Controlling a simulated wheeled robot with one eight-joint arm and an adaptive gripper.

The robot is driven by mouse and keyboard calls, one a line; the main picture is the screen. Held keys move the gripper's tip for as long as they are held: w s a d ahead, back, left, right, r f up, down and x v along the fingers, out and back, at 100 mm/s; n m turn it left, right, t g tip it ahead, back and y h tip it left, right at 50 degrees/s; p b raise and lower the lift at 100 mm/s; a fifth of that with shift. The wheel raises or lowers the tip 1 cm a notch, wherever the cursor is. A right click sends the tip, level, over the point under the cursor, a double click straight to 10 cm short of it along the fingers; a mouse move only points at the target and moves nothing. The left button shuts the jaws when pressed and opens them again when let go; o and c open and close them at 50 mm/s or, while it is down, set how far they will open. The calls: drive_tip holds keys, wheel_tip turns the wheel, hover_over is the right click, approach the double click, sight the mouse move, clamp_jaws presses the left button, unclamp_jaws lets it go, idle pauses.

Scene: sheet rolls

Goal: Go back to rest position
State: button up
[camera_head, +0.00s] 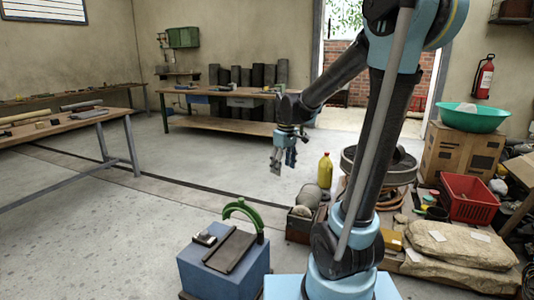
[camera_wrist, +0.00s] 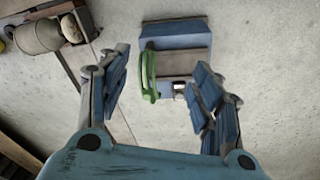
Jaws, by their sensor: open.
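My gripper (camera_head: 284,158) hangs in the air near the middle of the head view, below my raised arm. It points downward and its fingers are apart with nothing between them. In the wrist view my gripper (camera_wrist: 160,100) shows its two blue-padded fingers spread wide. Beyond them, lower down, is a blue box (camera_wrist: 178,28) with a green curved handle (camera_wrist: 149,75). The same blue box (camera_head: 215,281) stands on the floor at the front of the head view, with a dark flat bar (camera_head: 231,250) and the green handle (camera_head: 243,210) on top.
A workbench (camera_head: 225,93) with dark rolls (camera_head: 238,75) behind it stands at the back. Another table (camera_head: 60,127) is at the left. The middle floor is clear.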

drive_tip(key=s+d+f+m, duration=0.2)
drive_tip(key=s+d+m, duration=0.1)
drive_tip(key=s, duration=0.5)
drive_tip(key=s+d+f+m, duration=0.3)
drive_tip(key=s+d, duration=0.2)
drive_tip(key=s, duration=0.3)
drive_tip(key=s+d+f+m, duration=0.2)
drive_tip(key=s+d+f, duration=0.1)
drive_tip(key=s, duration=0.5)
drive_tip(key=shift+d+m+t, duration=0.4)
drive_tip(key=shift+d, duration=0.45)
drive_tip(key=shift+w+f, duration=0.25)
drive_tip(key=shift+w, duration=0.15)
